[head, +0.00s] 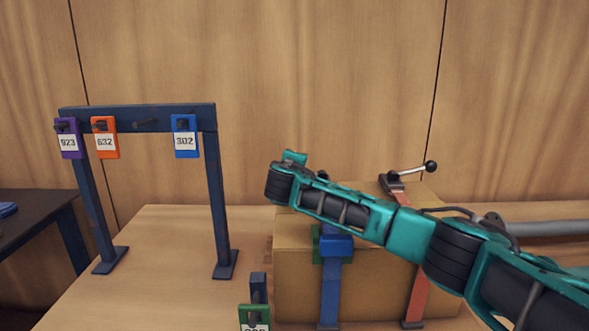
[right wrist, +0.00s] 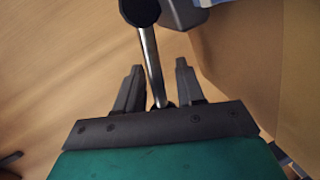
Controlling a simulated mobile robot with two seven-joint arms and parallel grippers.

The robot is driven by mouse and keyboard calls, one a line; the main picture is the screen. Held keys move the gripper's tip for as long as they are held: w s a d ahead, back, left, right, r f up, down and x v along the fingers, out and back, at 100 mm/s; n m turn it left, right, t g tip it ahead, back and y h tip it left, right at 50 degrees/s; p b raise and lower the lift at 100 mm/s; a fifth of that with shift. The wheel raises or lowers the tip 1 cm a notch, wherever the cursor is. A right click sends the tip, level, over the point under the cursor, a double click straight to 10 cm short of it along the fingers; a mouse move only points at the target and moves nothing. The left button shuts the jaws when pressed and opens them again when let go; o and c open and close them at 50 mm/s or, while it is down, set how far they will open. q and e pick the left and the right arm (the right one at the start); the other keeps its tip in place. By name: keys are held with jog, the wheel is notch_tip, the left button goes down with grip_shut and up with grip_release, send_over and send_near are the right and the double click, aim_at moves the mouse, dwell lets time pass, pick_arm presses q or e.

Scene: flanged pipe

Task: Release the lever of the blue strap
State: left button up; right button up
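The blue strap (head: 330,290) runs down the front of a cardboard box (head: 375,280), with a blue block (head: 337,245) on it. My right arm crosses in front of the box top and hides most of the blue strap's upper part in the head view; its fingers cannot be made out there. In the right wrist view a metal lever rod (right wrist: 150,60) with a black knob (right wrist: 140,11) passes between the fingers of my right gripper (right wrist: 158,70). The fingers are open, with gaps beside the rod. A grey clamp part (right wrist: 183,13) lies just beyond. My left gripper is not in view.
A red strap (head: 417,295) with its own lever (head: 408,172) is on the box's right side. A dark rack (head: 140,117) holds purple, orange and blue (head: 185,136) tags. A green tag (head: 254,316) hangs on a post in front. The tabletop between rack and box is mostly clear.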

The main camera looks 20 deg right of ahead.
grip_shut()
jog(key=shift+r, duration=0.1)
jog(key=shift+a, duration=0.15)
dwell(0.3)
